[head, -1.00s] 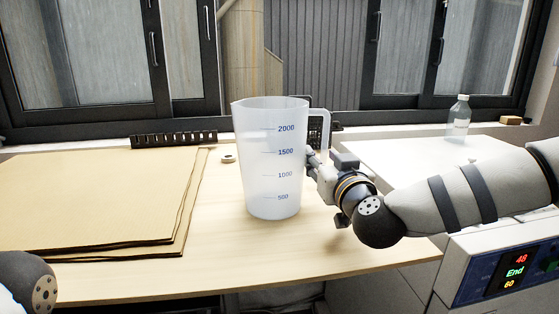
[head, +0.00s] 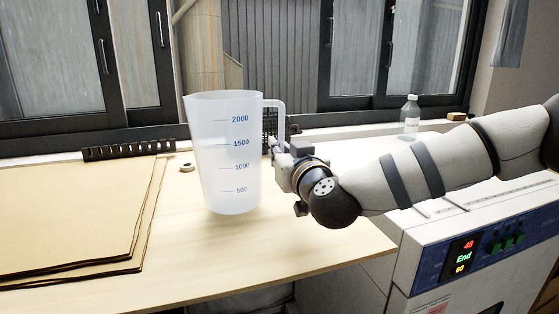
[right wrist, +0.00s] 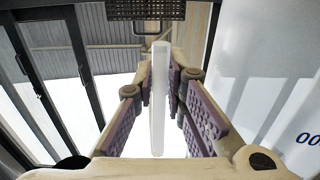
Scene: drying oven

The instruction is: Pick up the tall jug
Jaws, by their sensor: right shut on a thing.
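The tall jug (head: 226,150) is translucent white with blue volume marks. It stands upright in the middle of the head view, over the pale wooden table. Its handle (head: 281,112) faces right. My right gripper (head: 275,150) comes from the right and is shut on the handle's lower part. In the right wrist view the handle (right wrist: 160,95) is a pale upright strip between the two pads of the gripper (right wrist: 163,85), with the jug's wall (right wrist: 270,90) at the right. I cannot tell for sure whether the jug's base clears the table. My left gripper is not in view.
Brown cardboard sheets (head: 75,215) lie on the table's left. A tape roll (head: 186,167) and a black rack (head: 135,150) are behind. The drying oven (head: 470,245) stands at the right; a clear bottle (head: 409,118) stands behind it. Windows close off the back.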

